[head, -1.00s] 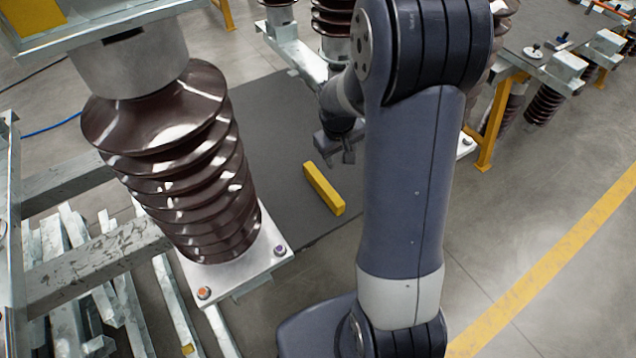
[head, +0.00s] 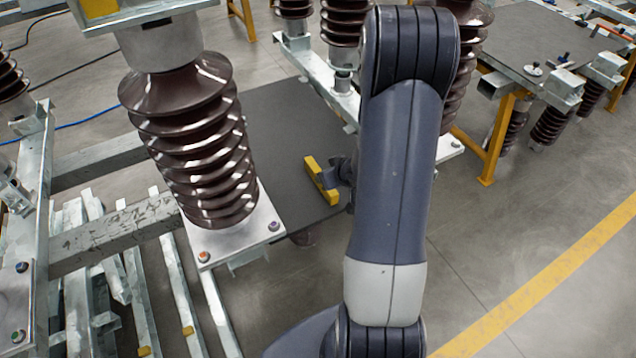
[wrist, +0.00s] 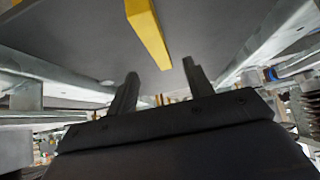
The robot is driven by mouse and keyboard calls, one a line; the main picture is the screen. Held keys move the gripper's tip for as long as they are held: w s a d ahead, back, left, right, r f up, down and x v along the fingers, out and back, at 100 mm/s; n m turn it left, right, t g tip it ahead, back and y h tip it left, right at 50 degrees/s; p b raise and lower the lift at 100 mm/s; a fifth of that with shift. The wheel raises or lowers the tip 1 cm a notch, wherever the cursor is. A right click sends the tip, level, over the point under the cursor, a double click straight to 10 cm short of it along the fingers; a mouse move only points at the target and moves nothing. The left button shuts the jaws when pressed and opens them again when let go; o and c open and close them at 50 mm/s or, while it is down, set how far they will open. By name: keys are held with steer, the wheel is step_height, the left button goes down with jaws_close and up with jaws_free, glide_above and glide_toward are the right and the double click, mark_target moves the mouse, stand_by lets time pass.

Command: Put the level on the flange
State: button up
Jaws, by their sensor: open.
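The level is a yellow bar (head: 319,179) lying on the dark grey board (head: 285,120). In the wrist view the level (wrist: 148,35) points down the picture, its near end just beyond the gap between my fingers. My gripper (wrist: 160,82) is open with nothing between its two dark fingers. In the head view my gripper (head: 337,172) is partly hidden by my arm and sits close beside the level; contact cannot be told. A pale square flange (head: 235,242) with bolts at its corners lies at the foot of the brown ribbed insulator (head: 205,150), left of the level.
Galvanised steel beams (head: 115,235) fill the lower left. More insulators on a metal frame (head: 325,85) stand behind the board. A table with yellow legs (head: 545,45) stands at the back right. The floor at the lower right is clear, with a yellow line (head: 540,275).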

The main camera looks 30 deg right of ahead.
steer(key=shift+b+x, duration=0.55)
steer(key=shift+x, duration=3.4)
steer(key=shift+s+d, duration=0.1)
steer(key=shift+c, duration=0.2)
jaws_close()
